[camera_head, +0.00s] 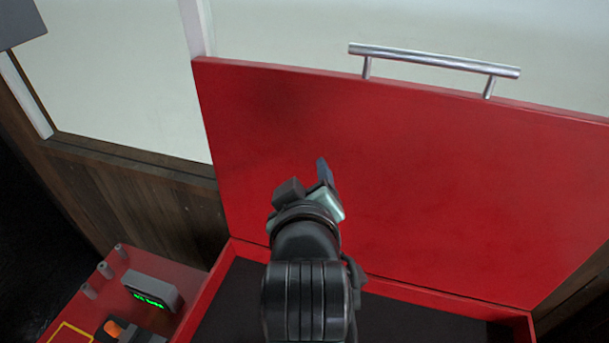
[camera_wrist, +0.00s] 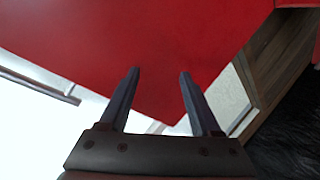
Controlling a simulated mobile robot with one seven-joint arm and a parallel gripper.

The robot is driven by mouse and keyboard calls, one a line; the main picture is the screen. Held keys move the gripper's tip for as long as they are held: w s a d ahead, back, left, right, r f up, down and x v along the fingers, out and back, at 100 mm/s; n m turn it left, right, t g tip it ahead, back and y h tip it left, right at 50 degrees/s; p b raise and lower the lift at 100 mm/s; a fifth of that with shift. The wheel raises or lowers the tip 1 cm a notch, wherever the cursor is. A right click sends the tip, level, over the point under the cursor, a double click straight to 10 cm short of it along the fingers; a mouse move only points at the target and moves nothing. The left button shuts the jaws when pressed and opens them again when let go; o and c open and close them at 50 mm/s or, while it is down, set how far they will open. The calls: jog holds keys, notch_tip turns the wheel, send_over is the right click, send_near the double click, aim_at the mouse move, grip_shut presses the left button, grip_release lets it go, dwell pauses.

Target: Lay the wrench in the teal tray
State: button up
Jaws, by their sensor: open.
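My gripper (camera_head: 308,178) is open and empty in front of the raised red lid (camera_head: 420,180) of a red box. In the wrist view the two dark fingers of my gripper (camera_wrist: 158,75) stand apart with nothing between them, and the red lid (camera_wrist: 150,35) fills much of the view beyond. A silver bar handle (camera_head: 435,60) runs along the lid's top edge. The dark floor of the red box (camera_head: 235,295) shows below the lid, partly hidden by my arm. I see neither the wrench nor the teal tray in either view.
At the lower left a red surface (camera_head: 85,310) carries a grey device with a green display (camera_head: 152,290), several small pegs and an orange item (camera_head: 112,328). Brown wood panelling (camera_head: 150,205) and a pale wall (camera_head: 110,80) stand behind. Space left of the lid looks free.

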notch_tip(320, 180, up, 19)
jog(key=s+m+t, duration=0.2)
jog(key=m+t, duration=0.1)
jog(key=t, duration=0.3)
jog(key=s+r+m+t, duration=0.2)
jog(key=s+r, duration=0.3)
jog(key=r, duration=0.3)
jog(key=s+r+m+t, duration=0.2)
jog(key=s+r+t, duration=0.3)
jog(key=r, duration=0.4)
jog(key=shift+s+a+r+t, duration=0.15)
jog(key=shift+s+r+t, duration=0.1)
jog(key=shift+s+t, duration=0.05)
